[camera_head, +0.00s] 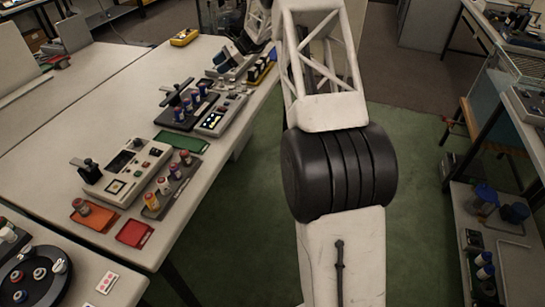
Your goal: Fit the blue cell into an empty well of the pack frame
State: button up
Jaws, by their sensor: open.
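I cannot tell which blue cell is the task's. A narrow holder with dark and yellow pieces (262,69) lies at the table's far right edge. It may be the pack frame, but its wells are too small to make out. My gripper (243,46) appears small and dark at the table's far end, below my white wrist and beside a grey device. It looks open, and its fingertips are hard to see. Nothing visible is held.
Grey test devices (126,172) (213,121) stand along the table. A grey tray of cells (171,190), an orange tray (95,216), a red tray (134,234) and a green mat (181,142) lie near them. A shelf rack (505,240) stands right. My arm blocks the middle.

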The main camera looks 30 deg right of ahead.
jog(key=s+a+r+n+h, duration=0.25)
jog(key=s+r, duration=0.35)
jog(key=s, duration=0.5)
jog(key=s+a+r+n+g+h, duration=0.15)
jog(key=s+a+r+n, duration=0.35)
jog(key=s, duration=0.6)
jog(key=s+a+r+n+h, duration=0.1)
jog(key=s+a+r+h, duration=0.15)
jog(key=s+r, duration=0.65)
jog(key=s+f+n+t+h, duration=0.1)
jog(key=s+f+n+h, duration=0.1)
jog(key=s, duration=1.7)
jog(key=s+f+n+t+h, duration=0.1)
jog(key=s+f+n+h, duration=0.2)
jog(key=s, duration=1.6)
jog(key=f+n, duration=0.1)
jog(key=n, duration=0.3)
jog(key=shift+a+f, duration=0.15)
jog(key=shift+f, duration=0.15)
jog(key=shift+w+t, duration=0.1)
jog(key=shift+t, duration=0.15)
